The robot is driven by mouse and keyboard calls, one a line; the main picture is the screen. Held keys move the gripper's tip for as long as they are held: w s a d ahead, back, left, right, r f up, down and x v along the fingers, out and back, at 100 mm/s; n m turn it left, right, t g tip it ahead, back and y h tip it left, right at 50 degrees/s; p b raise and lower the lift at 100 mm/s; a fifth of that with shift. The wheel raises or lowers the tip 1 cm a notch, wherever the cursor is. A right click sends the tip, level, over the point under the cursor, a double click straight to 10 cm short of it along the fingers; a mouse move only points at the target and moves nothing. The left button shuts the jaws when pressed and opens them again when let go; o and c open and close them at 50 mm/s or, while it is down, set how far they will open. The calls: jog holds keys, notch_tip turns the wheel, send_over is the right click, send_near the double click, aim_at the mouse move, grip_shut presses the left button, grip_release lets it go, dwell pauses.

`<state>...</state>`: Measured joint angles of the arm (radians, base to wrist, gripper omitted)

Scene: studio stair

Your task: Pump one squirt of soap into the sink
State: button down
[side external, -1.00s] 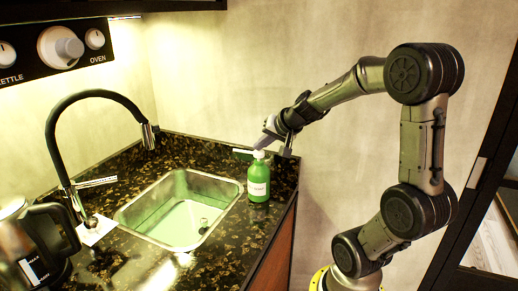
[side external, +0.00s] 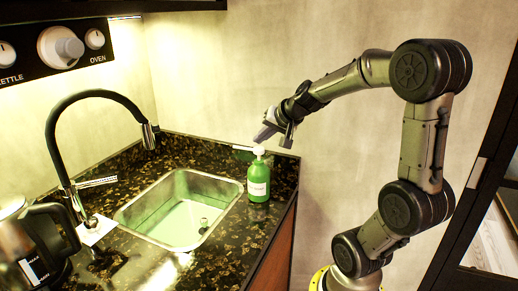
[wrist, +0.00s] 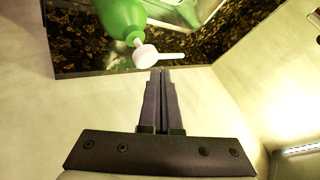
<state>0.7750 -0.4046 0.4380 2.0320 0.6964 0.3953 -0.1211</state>
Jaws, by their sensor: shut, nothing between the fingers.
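The green soap bottle (side external: 258,188) stands upright on the dark speckled counter, right of the sink. Its white pump head (side external: 258,151) is on top. The metal sink (side external: 207,185) is set into the counter and has a drain in its floor. My gripper (side external: 262,136) is shut and empty, tilted down just above the pump head, with a small gap seemingly between them. In the wrist view the closed fingertips (wrist: 160,72) point toward the white pump head (wrist: 147,56), whose spout points right; the green bottle (wrist: 122,16) is partly cut off by the top edge.
A black faucet (side external: 52,135) arches over the sink's left side. A kettle (side external: 32,245) stands at the front left. A wall panel with knobs (side external: 62,48) is at the upper left. The counter's right edge is close to the bottle, and the wall is behind.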

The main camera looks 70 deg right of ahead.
jog(key=shift+r, duration=2.55)
jog(key=shift+a, duration=0.1)
jog(key=s+a+r+n+y, duration=0.15)
jog(key=a+n, duration=0.25)
jog(key=a, duration=0.6)
jog(key=s+a+n+y, duration=0.2)
jog(key=a+n+y, duration=0.15)
jog(key=a, duration=0.65)
jog(key=s+a+f+n+g+h, duration=0.1)
jog(key=s+a+f+n+g, duration=0.1)
jog(key=s+f+n, duration=0.4)
jog(key=s+f, duration=0.2)
jog(key=s, duration=0.3)
jog(key=shift+a+g, duration=0.25)
jog(key=shift+g, duration=0.15)
